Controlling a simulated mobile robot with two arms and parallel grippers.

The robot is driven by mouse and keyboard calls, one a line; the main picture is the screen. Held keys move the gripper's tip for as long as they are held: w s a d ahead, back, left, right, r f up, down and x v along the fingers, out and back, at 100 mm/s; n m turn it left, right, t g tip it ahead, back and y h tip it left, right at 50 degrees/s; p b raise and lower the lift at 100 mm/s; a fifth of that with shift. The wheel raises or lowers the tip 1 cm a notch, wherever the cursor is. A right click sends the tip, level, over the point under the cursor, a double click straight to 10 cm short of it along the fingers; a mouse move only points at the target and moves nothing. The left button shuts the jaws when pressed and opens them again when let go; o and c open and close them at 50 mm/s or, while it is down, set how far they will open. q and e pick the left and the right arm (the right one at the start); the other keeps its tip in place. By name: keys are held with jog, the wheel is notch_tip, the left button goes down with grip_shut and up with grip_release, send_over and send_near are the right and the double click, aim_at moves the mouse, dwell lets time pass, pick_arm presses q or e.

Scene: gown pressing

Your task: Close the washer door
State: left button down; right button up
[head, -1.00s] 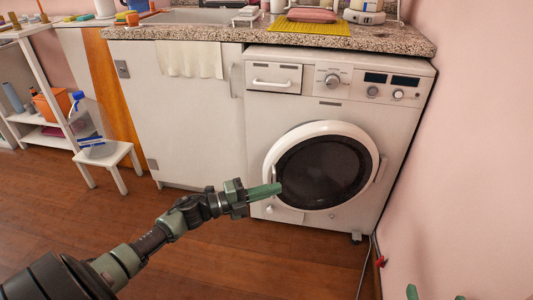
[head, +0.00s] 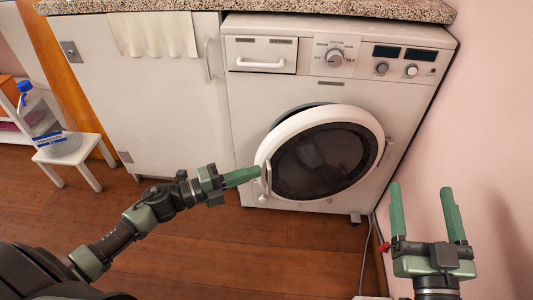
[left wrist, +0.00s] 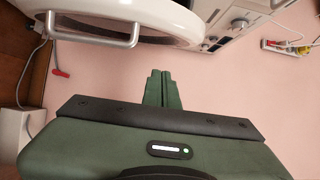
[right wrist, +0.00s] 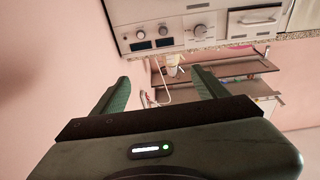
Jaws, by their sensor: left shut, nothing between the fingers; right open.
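The washer (head: 410,100) is a white front-loader under the counter. Its round door (head: 330,116), a white ring with dark glass, stands slightly ajar, its left side out from the front. A bar handle (head: 267,179) is on the door's left rim; it also shows in the left wrist view (left wrist: 92,42). My left gripper (head: 258,173) is shut and empty, its tips at the left rim by the handle; I cannot tell whether they touch. In the left wrist view its fingers (left wrist: 162,75) are together. My right gripper (head: 425,190) is open and empty, right of the washer.
A pink wall (head: 490,120) is close on the right. A white cabinet (head: 160,110) adjoins the washer on the left. A white stool (head: 85,152) with a bottle (head: 55,140) stands far left. A cable (head: 367,245) runs along the floor at right. The wooden floor in front is clear.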

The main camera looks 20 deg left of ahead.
aim_at(269, 164)
pick_arm(q)
jog(key=w, duration=0.2)
jog(key=w+d+b, duration=0.1)
jog(key=w, duration=0.2)
jog(key=w+d+b, duration=0.1)
jog(key=w, duration=0.1)
jog(key=shift+w+d+f, duration=0.1)
jog(key=shift+w+d, duration=0.05)
jog(key=shift+d, duration=0.05)
jog(key=shift+w+a, duration=0.2)
jog(key=shift+w, duration=0.05)
pick_arm(e)
jog(key=s+r+t+y, duration=0.2)
jog(key=s+r+t, duration=0.2)
jog(key=r, duration=0.5)
jog(key=shift+s+t, duration=0.4)
jog(key=shift+t, duration=0.7)
jog(key=shift+r, duration=0.1)
jog(key=shift+y, duration=0.3)
